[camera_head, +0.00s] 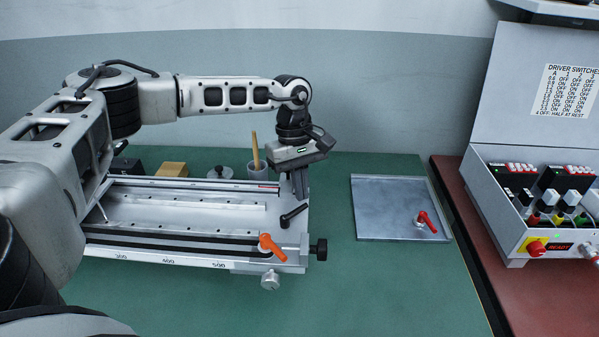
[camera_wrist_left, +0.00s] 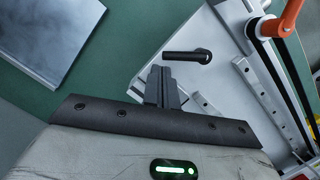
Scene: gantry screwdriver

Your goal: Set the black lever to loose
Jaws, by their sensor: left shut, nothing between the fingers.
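The black lever (camera_head: 292,215) sits on the right end plate of the gantry rail, behind the orange lever (camera_head: 269,246). In the left wrist view the black lever (camera_wrist_left: 188,56) lies just beyond the fingertips, its arm pointing left and its hub on the right. My left gripper (camera_head: 300,195) points down over the end plate, close behind the black lever. It is shut and empty, and its fingers (camera_wrist_left: 162,72) show pressed together in the wrist view. Whether the fingertips touch the lever I cannot tell. My right gripper is out of view.
The gantry rail (camera_head: 180,258) lies along the green table, with a black knob (camera_head: 319,249) at its right end. A metal plate (camera_head: 388,208) with a red lever (camera_head: 428,222) lies to the right. A control box (camera_head: 500,215) stands beyond it. Green table is clear in front.

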